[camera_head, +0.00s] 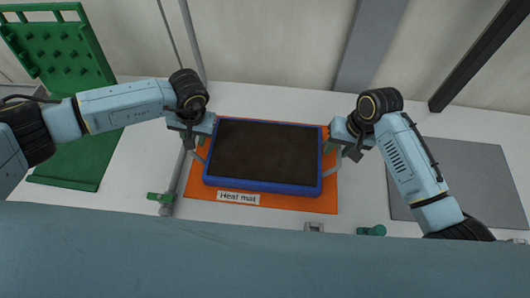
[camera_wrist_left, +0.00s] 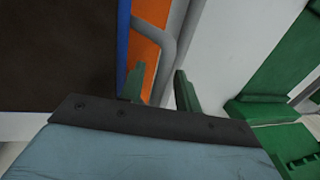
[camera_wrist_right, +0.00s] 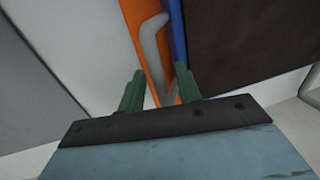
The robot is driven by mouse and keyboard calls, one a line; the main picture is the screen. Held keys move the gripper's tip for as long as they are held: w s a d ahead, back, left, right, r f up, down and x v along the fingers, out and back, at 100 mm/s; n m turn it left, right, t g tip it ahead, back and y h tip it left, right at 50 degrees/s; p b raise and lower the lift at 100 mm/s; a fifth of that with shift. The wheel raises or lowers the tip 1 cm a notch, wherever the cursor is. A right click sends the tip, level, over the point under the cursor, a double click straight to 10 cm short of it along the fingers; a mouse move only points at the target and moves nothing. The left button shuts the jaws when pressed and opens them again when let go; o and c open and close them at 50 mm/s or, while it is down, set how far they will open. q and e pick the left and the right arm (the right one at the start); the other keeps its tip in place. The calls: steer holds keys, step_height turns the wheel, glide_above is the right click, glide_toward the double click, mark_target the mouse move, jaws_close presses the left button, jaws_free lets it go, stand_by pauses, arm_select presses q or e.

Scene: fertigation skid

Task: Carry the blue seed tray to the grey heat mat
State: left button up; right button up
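The blue seed tray (camera_head: 207,172), filled with dark soil, lies over an orange mat (camera_head: 300,203) whose label reads "Heat mat" (camera_head: 238,198). A plain grey mat (camera_head: 463,180) lies at the right. My left gripper (camera_head: 196,146) is at the tray's left side; in the left wrist view its fingers (camera_wrist_left: 160,90) are apart, with a grey bar handle (camera_wrist_left: 168,55) between them. My right gripper (camera_head: 340,150) is at the right side; in the right wrist view its fingers (camera_wrist_right: 160,90) are apart with the other handle (camera_wrist_right: 150,45) between them. Contact with the handles is unclear.
A green pegged rack (camera_head: 65,60) and green panel stand at the left. Pipes with a green valve (camera_head: 160,197) run beside the tray's left. Another green fitting (camera_head: 372,230) is at the front. A dark post (camera_head: 480,55) rises at the back right. The grey mat is bare.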

arm_select(q)
jaws_close()
arm_select(e)
jaws_close()
arm_select(q)
steer(key=shift+w+r, duration=0.1)
arm_select(e)
steer(key=shift+w+r, duration=0.1)
steer(key=shift+r, duration=0.05)
stand_by(0.9)
